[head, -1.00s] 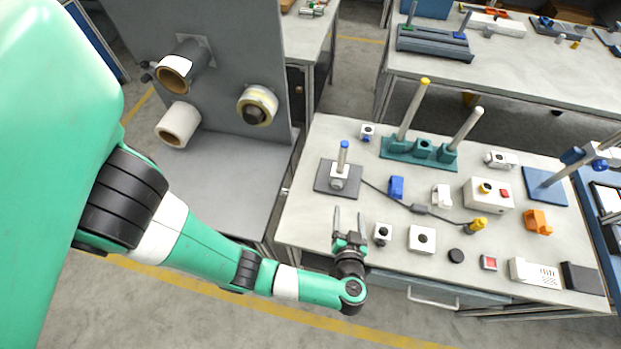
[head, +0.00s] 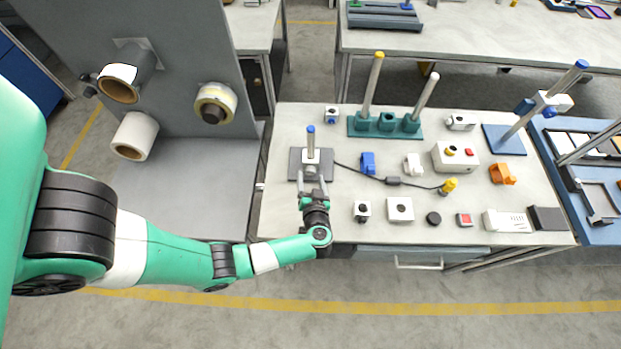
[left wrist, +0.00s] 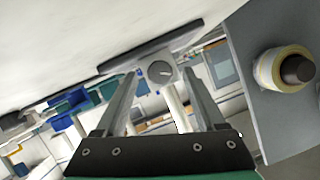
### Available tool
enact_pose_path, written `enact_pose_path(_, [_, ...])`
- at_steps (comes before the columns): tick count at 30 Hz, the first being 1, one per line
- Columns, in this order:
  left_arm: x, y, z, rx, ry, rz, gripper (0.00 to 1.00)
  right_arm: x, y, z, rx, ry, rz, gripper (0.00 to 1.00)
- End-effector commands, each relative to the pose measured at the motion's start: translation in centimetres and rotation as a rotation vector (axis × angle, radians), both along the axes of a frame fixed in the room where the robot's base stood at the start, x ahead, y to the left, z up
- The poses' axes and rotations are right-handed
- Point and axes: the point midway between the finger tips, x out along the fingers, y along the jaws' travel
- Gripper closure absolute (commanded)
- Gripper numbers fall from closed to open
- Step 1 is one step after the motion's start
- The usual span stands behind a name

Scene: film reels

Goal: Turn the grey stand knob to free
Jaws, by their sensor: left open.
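The grey stand (head: 297,165) has a dark grey base plate and a short upright post with a blue top, near the left end of the workbench. Its round grey knob (left wrist: 160,73) shows in the left wrist view with a pale pointer line, slanting slightly. My left gripper (head: 311,181) is just in front of the stand, fingers pointing at it. In the left wrist view the open fingers (left wrist: 158,84) lie to either side of the knob, with visible gaps. Whether the fingertips reach the knob's depth is unclear. My right gripper is out of view.
A blue clip (head: 367,163) lies right of the stand. A grey panel with reels (head: 215,103) stands left.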

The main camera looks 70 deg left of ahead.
Motion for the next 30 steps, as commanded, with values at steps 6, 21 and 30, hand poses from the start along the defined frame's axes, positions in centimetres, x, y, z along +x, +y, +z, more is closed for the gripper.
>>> enact_pose_path(6, [0.37,1.57,-0.64,0.000,0.000,0.000,0.28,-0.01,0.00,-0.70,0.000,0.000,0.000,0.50])
enact_pose_path(21, [0.38,1.56,-0.57,0.000,0.000,0.000,0.80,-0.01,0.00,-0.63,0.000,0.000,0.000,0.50])
enact_pose_path(30, [0.36,1.55,-0.53,-0.001,-0.002,0.000,1.00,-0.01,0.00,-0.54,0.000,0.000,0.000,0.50])
